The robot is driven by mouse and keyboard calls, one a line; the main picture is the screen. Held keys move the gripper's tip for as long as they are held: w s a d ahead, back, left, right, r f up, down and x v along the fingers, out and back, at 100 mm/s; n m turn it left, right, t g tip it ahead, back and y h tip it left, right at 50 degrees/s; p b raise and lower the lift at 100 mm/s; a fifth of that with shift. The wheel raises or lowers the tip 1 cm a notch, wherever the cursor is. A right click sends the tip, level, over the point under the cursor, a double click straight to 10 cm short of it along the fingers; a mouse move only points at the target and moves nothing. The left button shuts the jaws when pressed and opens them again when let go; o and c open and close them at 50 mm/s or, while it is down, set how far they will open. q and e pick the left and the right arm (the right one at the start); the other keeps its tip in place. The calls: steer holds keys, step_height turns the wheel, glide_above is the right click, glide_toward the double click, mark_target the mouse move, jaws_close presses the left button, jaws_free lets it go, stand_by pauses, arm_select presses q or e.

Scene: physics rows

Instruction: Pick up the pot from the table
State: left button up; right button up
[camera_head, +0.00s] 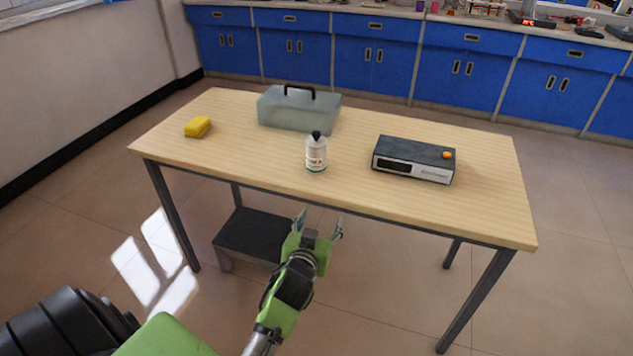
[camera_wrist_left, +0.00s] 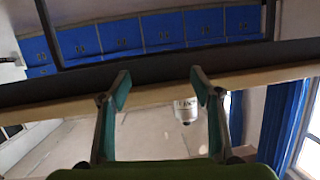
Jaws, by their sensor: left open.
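A white pot with a black cap (camera_head: 316,155) stands upright near the middle of the wooden table (camera_head: 240,165), close to its front edge. My left gripper (camera_head: 319,222) is open and empty, in front of the table and short of its front edge, below the pot in the picture. In the left wrist view its two fingers (camera_wrist_left: 158,80) are spread apart, and a white labelled shape like the pot (camera_wrist_left: 186,109) shows beside the right-hand finger, partly covered. My right gripper is not in view.
A clear box with a black handle (camera_head: 298,112) stands behind the pot. A dark device with an orange knob (camera_head: 413,160) is to its right, and a yellow block (camera_head: 197,127) lies at left. A dark low shelf (camera_head: 252,232) is under the table.

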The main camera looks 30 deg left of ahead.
mark_target(315, 157)
arm_select(q)
steer(key=w+a+r+n+t+y, duration=0.1)
steer(key=a+r+n+t+y, duration=0.2)
steer(key=r, duration=0.8)
steer(key=shift+m+g, duration=0.3)
steer(key=shift+m, duration=0.3)
steer(key=x, duration=0.5)
steer(key=b+x, duration=0.1)
steer(key=x, duration=0.2)
steer(key=shift+s+a+f, duration=0.25)
steer(key=shift+a+f, duration=0.05)
steer(key=shift+a, duration=0.05)
steer(key=x, duration=0.5)
steer(key=shift+f+b, duration=0.1)
steer(key=shift+b, duration=0.3)
steer(key=shift+w+a, duration=0.2)
steer(key=shift+w, duration=0.4)
steer(key=shift+c, duration=0.8)
steer(key=c, duration=1.3)
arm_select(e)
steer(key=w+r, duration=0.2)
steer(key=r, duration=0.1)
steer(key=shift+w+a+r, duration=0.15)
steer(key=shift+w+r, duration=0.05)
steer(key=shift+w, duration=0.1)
